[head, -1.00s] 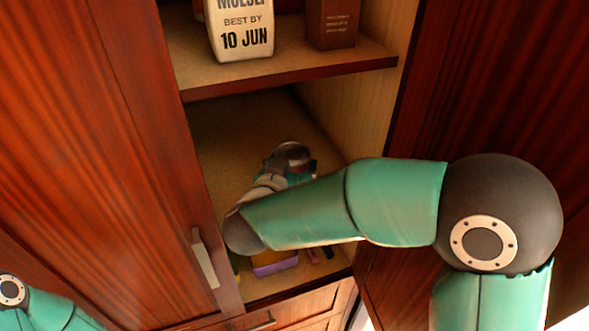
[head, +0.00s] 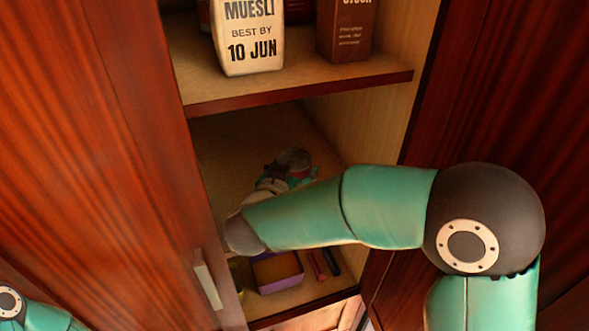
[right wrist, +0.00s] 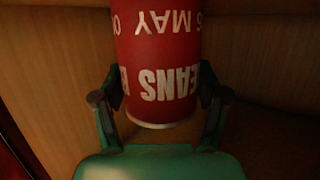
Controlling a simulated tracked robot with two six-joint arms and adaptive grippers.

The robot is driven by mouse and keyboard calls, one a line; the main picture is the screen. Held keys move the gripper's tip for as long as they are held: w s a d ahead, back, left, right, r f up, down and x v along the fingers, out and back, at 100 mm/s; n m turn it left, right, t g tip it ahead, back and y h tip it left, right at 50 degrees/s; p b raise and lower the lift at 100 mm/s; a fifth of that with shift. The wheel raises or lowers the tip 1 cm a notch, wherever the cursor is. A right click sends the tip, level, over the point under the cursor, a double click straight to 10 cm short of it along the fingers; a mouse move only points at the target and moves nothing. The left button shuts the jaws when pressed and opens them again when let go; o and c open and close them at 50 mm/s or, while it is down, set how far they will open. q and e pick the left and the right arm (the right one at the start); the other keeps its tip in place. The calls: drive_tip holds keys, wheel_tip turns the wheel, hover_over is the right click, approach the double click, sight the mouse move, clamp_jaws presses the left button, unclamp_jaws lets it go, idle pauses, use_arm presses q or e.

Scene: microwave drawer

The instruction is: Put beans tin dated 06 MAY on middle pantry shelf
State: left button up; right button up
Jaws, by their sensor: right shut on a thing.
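The red beans tin (right wrist: 157,65) fills the middle of the right wrist view, upside down in that picture, with white letters reading BEANS and MAY. The day number is cut off by the tin's curve. My right gripper (right wrist: 160,98) is shut on the tin, one finger on each side. In the head view the right gripper (head: 288,173) and the end of the tin (head: 294,157) are inside the open cupboard, below the shelf (head: 300,92) with the muesli. My forearm hides part of them. My left gripper is out of view; only part of that arm shows at lower left.
A muesli pack (head: 250,45) dated 10 JUN and a brown stock box (head: 346,30) stand on the shelf above. A purple-rimmed tray (head: 277,285) and small red and dark items lie on the surface below my forearm. Doors flank the opening.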

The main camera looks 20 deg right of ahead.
drive_tip(key=shift+s, duration=0.15)
drive_tip(key=shift+f, duration=0.2)
drive_tip(key=o, duration=1.7)
drive_tip(key=shift+c, duration=0.2)
drive_tip(key=shift+f, duration=0.1)
drive_tip(key=shift+a, duration=0.1)
drive_tip(key=v, duration=1.2)
